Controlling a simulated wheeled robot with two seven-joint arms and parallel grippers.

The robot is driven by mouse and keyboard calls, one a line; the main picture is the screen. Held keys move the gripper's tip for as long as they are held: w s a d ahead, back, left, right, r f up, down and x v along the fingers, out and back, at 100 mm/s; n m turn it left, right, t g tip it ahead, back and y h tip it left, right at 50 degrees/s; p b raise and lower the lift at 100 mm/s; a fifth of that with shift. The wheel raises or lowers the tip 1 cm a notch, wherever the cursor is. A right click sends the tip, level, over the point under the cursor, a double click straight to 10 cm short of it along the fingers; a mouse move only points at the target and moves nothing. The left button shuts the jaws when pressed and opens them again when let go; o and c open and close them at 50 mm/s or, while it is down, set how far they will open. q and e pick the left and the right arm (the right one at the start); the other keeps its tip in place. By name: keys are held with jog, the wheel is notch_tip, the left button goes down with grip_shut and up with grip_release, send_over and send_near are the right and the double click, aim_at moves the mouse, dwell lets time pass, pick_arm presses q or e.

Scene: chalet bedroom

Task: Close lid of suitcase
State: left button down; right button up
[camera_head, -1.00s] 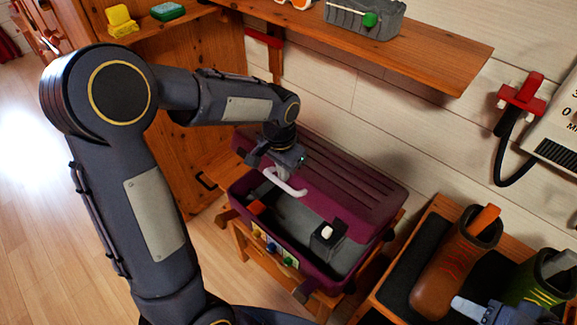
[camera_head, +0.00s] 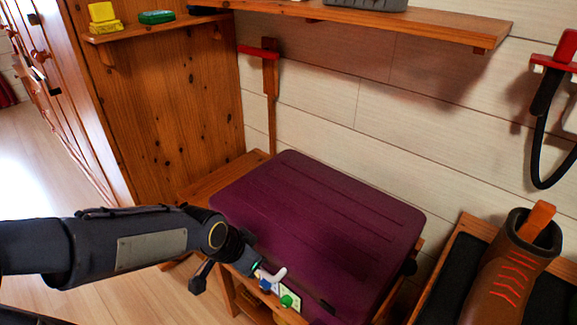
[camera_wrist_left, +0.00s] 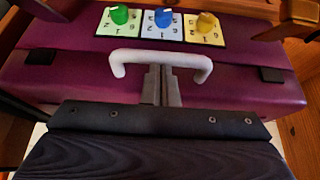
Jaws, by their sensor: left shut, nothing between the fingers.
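The purple suitcase lid (camera_head: 320,220) lies flat over the suitcase on a low wooden stand, and the interior is hidden. My left gripper (camera_head: 262,270) is at the suitcase's front edge, beside the white handle (camera_head: 277,279). In the left wrist view, the shut, empty fingers (camera_wrist_left: 162,82) are close to the middle of the handle (camera_wrist_left: 160,57); whether they touch it I cannot tell. The suitcase front (camera_wrist_left: 70,65) carries green, blue and yellow dials on number plates; the blue dial (camera_wrist_left: 163,16) is beyond the handle. My right gripper is out of view.
A brown boot (camera_head: 505,265) stands on a dark-topped wooden rack at right. A wooden shelf (camera_head: 400,20) runs along the wall above the suitcase. A wooden cabinet (camera_head: 170,100) stands at back left. Open floor (camera_head: 70,185) lies at left.

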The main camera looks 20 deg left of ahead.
pick_arm(q)
jog(key=shift+s+f, duration=0.35)
jog(key=shift+f, duration=0.25)
jog(key=shift+s+f, duration=0.1)
jog(key=r+p, duration=0.2)
jog(key=r, duration=0.1)
jog(key=w+r+p, duration=0.1)
jog(key=r+p, duration=0.1)
jog(key=r, duration=0.1)
jog(key=shift+w+r, duration=0.1)
jog(key=shift+w, duration=0.05)
jog(key=s+f+p+v, duration=0.1)
jog(key=p+v, duration=0.1)
jog(key=v, duration=0.7)
jog(key=s+d+n+h, duration=0.2)
jog(key=s+d+n, duration=0.3)
jog(key=s, duration=0.4)
notch_tip(320, 180, up, 17)
jog(key=p, duration=1.7)
jog(key=shift+s+d+n, duration=0.3)
jog(key=shift+s, duration=0.05)
